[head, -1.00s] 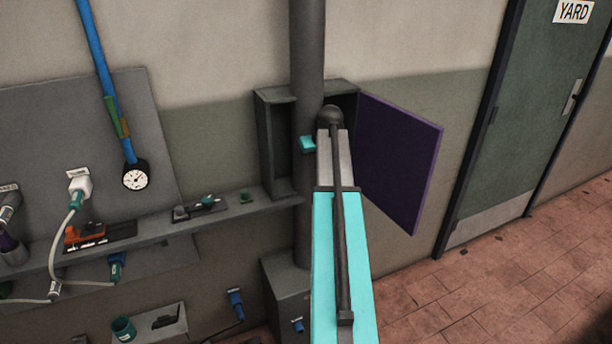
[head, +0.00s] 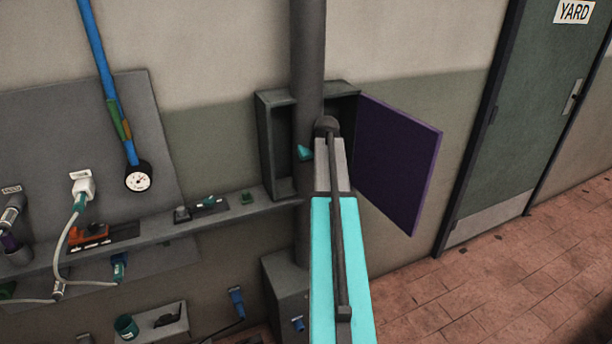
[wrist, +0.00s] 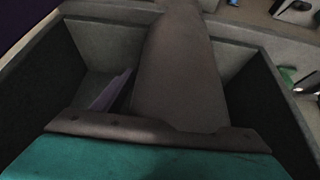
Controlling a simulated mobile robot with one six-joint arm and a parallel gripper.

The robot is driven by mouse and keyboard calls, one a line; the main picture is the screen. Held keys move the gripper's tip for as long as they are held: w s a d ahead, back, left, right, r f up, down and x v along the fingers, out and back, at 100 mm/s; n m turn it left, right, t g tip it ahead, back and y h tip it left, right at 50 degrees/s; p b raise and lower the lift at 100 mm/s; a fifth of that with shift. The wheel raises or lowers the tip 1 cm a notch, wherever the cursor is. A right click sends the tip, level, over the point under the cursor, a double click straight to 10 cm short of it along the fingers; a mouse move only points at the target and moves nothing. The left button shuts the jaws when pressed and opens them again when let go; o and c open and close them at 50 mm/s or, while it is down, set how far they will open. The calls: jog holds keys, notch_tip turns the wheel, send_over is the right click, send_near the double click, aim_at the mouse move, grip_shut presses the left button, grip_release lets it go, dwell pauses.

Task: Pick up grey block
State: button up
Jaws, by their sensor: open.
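A small grey block-like piece (head: 182,214) sits on the wall shelf at the left end of a dark plate in the head view. I cannot tell for sure whether it is the grey block. My gripper (head: 305,152) is at the open wall cabinet, well to the right of that piece and higher. Only a teal bit of it shows past my arm. In the wrist view a teal part of mine fills the bottom edge, and no fingertips or held thing can be made out.
The grey wall cabinet (head: 276,150) stands open, its purple door (head: 398,165) swung out to the right. A grey vertical pipe (head: 308,50) runs beside my arm. A gauge (head: 138,177) hangs above.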

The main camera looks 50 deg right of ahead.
jog(key=shift+p+x, duration=0.35)
jog(key=shift+x, duration=0.9)
jog(key=c, duration=1.3)
jog(key=shift+r, duration=0.25)
jog(key=shift+r+b, duration=0.9)
jog(key=shift+r, duration=0.4)
jog(key=shift+s+a+r, duration=0.1)
jog(key=shift+a+r, duration=0.05)
jog(key=shift+r, duration=0.1)
jog(key=s+a+r+b, duration=0.1)
jog(key=s+a+b, duration=0.3)
jog(key=s+a, duration=0.4)
jog(key=a, duration=0.5)
jog(key=shift+a+r+b, duration=0.2)
jog(key=shift+a+b, duration=0.05)
jog(key=shift+b, duration=0.05)
